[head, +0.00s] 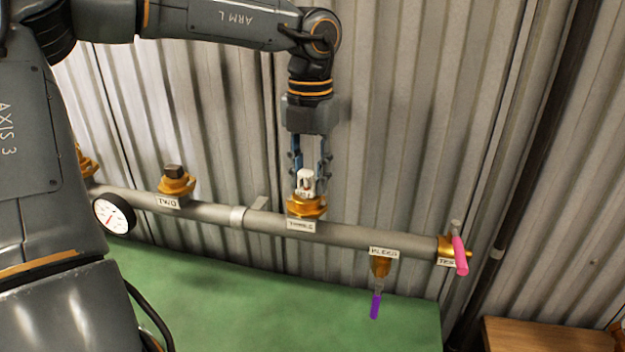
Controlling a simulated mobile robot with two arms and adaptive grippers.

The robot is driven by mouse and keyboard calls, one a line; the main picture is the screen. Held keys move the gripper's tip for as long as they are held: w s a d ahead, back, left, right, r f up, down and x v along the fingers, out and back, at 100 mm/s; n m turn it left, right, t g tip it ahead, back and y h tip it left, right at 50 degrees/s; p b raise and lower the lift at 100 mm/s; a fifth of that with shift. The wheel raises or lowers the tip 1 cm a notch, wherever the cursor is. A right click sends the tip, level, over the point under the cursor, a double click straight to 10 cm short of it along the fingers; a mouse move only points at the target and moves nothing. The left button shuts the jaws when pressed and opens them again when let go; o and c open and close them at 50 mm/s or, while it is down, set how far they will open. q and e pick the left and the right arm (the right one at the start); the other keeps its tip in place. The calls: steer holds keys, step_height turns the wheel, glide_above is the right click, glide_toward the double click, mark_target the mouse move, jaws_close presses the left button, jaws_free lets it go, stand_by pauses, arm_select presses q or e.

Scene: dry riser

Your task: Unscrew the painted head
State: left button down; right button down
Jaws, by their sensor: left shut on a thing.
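The painted head (306,186) is a small white piece with a dark reddish mark. It sits upright on a brass fitting (306,207) on top of the grey pipe, above a label too blurred to read surely. My left gripper (309,180) comes straight down from above, with one finger on each side of the head, and is shut on it. The fingers hide part of the head's sides. The head is still at the brass fitting; I cannot tell how far it is threaded in. My right gripper is not in view.
The grey pipe (350,235) carries a dark-capped fitting (174,180) labelled TWO, a gauge (114,213), a hanging valve with a purple lever (375,306), and an end valve with a pink lever (460,255). A green surface (240,310) lies below. Corrugated wall stands close behind.

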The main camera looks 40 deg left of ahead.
arm_select(q)
steer(key=n, duration=0.2)
steer(key=shift+s+a+f+n, duration=0.1)
steer(key=shift+a+f+n, duration=0.1)
steer(key=shift+n, duration=0.1)
steer(key=shift+r, duration=0.15)
steer(key=shift+b, duration=0.3)
steer(key=n+b, duration=0.1)
steer(key=n, duration=0.2)
steer(key=shift+a, duration=0.1)
steer(key=n, duration=0.3)
steer(key=shift+s+a, duration=0.1)
steer(key=shift+s, duration=0.1)
steer(key=c, duration=1)
jaws_free()
steer(key=shift+c, duration=0.2)
